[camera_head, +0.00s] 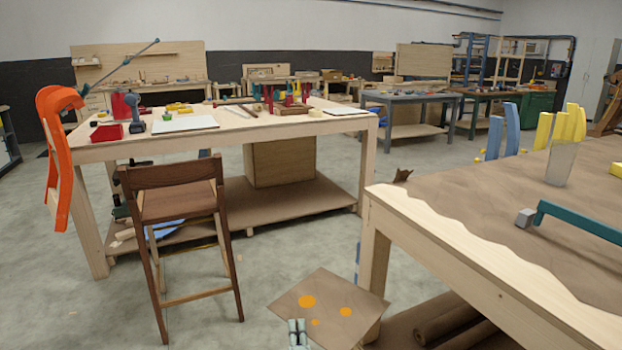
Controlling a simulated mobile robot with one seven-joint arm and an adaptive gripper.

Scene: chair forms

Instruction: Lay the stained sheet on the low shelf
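The stained sheet (325,289) is a brown, roughly square piece with several orange spots, at the bottom centre. A low shelf (402,330) under the right-hand table shows just right of the sheet. Another low shelf (285,204) spans beneath the left workbench.
Brown rolls (447,325) lie on the right low shelf. The right table (480,195) has a leg (374,250) close behind the sheet. A wooden chair (180,205) stands at left, and an orange chair form (55,150) hangs at the workbench end. Floor (275,255) between is clear.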

